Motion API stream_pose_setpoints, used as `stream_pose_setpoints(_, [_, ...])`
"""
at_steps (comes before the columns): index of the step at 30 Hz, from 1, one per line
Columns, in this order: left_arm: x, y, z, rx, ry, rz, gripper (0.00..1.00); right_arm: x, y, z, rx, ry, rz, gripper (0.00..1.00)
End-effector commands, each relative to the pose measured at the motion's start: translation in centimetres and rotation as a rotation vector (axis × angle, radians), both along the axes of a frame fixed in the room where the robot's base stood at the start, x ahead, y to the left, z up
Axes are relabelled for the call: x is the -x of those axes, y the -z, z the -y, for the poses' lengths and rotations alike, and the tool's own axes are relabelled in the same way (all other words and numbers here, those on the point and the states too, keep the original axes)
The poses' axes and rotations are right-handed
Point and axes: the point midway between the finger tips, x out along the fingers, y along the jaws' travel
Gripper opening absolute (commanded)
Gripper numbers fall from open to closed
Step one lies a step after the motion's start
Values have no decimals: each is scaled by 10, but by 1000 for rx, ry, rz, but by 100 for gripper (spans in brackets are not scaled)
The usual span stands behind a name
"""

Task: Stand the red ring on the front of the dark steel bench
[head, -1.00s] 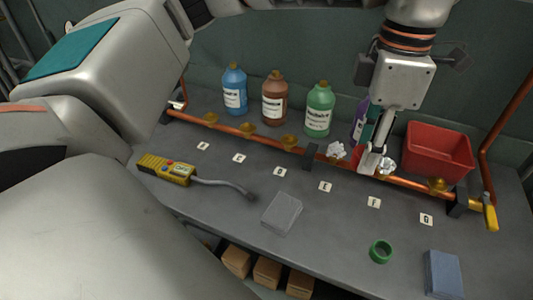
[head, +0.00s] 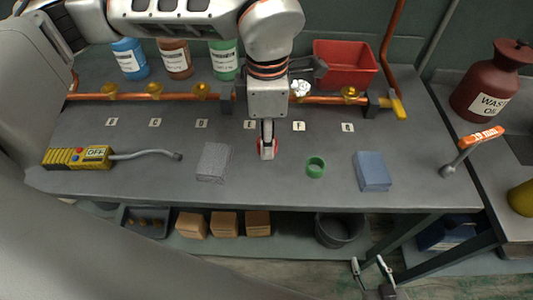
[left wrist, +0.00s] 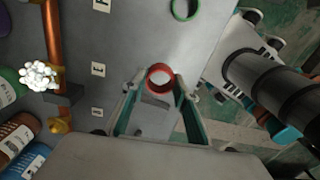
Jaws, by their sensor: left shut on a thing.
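The red ring (head: 274,145) is between the fingers of my left gripper (head: 267,153), partly hidden by them in the head view. In the left wrist view the ring (left wrist: 149,77) shows whole at the fingertips, with its opening facing the camera. My left gripper is shut on it, pointing down over the front half of the dark steel bench (head: 120,185), between the grey block and the green ring. I cannot tell whether the ring touches the bench top. My right gripper (head: 371,268) is low in front of the bench, its fingers apart and nothing between them.
A grey block (head: 213,162) lies left of the red ring; a green ring (head: 316,167) and a blue block (head: 372,171) lie right. A copper pipe (head: 130,96), label cards and a red bin (head: 346,64) are behind. A yellow detector (head: 75,157) is at left.

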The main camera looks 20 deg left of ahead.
Motion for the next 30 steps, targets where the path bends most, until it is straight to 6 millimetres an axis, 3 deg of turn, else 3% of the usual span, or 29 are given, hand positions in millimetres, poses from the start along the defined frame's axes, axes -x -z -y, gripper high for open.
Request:
stream_pose_setpoints(8, [0, 22, 0, 0, 0, 1, 18, 0, 1, 0, 1, 0, -2, 40])
stream_pose_setpoints(16, [1, 57, 0, 0, 0, -2, 18, 0, 1, 0, 2, -1, 0, 40])
stream_pose_setpoints(28, [0, 64, 0, 0, 1, 1, 18, 0, 2, 0, 1, -1, 1, 40])
stream_pose_setpoints(30, [0, 63, 0, 1, 0, 1, 42, -1, 1, 0, 3, -1, 2, 40])
